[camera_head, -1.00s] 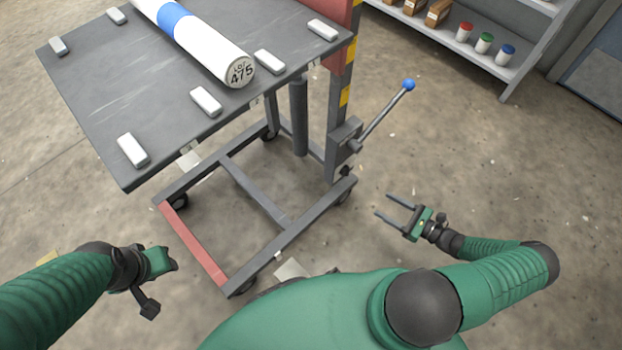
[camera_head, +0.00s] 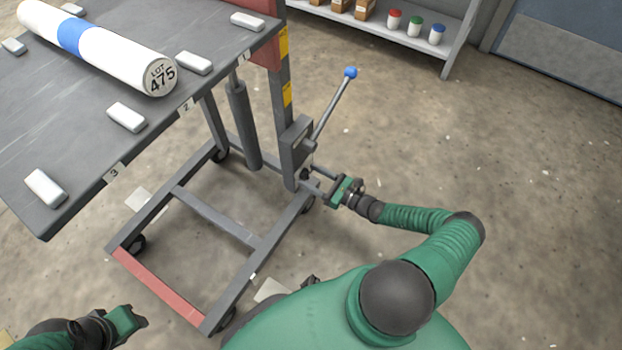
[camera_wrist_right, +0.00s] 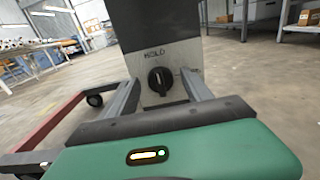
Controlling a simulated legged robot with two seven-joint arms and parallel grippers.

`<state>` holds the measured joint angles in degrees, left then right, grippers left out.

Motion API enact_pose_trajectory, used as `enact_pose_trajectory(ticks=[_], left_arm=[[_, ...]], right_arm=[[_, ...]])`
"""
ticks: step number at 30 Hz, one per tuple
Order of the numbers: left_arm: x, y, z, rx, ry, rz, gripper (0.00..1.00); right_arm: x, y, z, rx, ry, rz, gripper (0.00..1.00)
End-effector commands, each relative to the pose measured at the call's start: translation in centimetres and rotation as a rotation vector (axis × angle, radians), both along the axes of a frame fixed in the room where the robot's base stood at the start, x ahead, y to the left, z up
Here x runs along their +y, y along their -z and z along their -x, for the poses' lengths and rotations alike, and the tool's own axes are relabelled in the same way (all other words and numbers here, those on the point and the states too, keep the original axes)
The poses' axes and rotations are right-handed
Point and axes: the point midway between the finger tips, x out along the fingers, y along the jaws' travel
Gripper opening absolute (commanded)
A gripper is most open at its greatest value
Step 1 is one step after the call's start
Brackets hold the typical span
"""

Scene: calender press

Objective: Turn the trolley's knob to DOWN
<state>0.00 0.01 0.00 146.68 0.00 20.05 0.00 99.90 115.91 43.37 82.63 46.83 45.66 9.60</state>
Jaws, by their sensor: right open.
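The trolley (camera_head: 215,216) stands left of centre in the head view, with a grey box (camera_head: 297,152) on its post. In the right wrist view the black round knob (camera_wrist_right: 160,80) sits on a light plate under a label that seems to read HOLD. The knob's grip bar stands about upright. In the wrist view the knob shows between the two fingers (camera_wrist_right: 160,90), apparently not gripped. My left gripper (camera_head: 138,319) is at the lower left, away from the trolley; its jaws are unclear.
A lever with a blue ball (camera_head: 350,73) rises from the box, above my right gripper. The trolley's table (camera_head: 90,120) carries a white roll (camera_head: 110,55) marked LOT 475 and several white blocks. A shelf (camera_head: 452,45) stands behind. The floor to the right is clear.

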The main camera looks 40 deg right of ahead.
Motion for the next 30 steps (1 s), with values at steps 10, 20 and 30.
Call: enact_pose_trajectory(ticks=[10, 20, 30], left_arm=[[0.0, 0.1, 0.0, 0.0, 0.0, 0.0, 0.36], [0.0, 0.1, 0.0, 0.0, 0.0, 0.0, 0.36], [0.0, 0.05, -0.01, 0.0, 0.0, 0.0, 0.36]], right_arm=[[0.1, 0.01, -0.41, 0.001, 0.001, -0.001, 0.53], [0.08, 0.01, -0.38, 0.001, 0.001, -0.001, 0.09], [0.03, -0.02, -0.39, 0.006, 0.001, -0.018, 0.0]])
